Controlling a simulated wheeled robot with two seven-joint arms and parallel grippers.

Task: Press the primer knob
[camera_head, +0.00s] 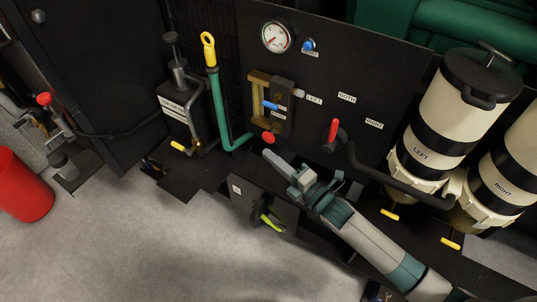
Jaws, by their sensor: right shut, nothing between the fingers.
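No label that I can read as primer shows, so I cannot tell for sure which part is the primer knob. A small blue knob (309,44) with a small label under it sits on the black panel (375,75), right of the round gauge. A red knob (268,138) is at the bottom of a brass-framed sight glass (258,100). My right gripper (268,154) is shut and empty, its tips just below the red knob in the picture; I cannot tell whether they touch. My left gripper is not in view.
A red-handled lever (333,130) stands among the LEFT, BOTH and RIGHT labels. Two cream canisters, LEFT (430,125) and RIGHT (512,165), stand right. A green pipe with a yellow handle (208,50) rises left. A red bin (22,187) stands at far left; grey floor is clear below.

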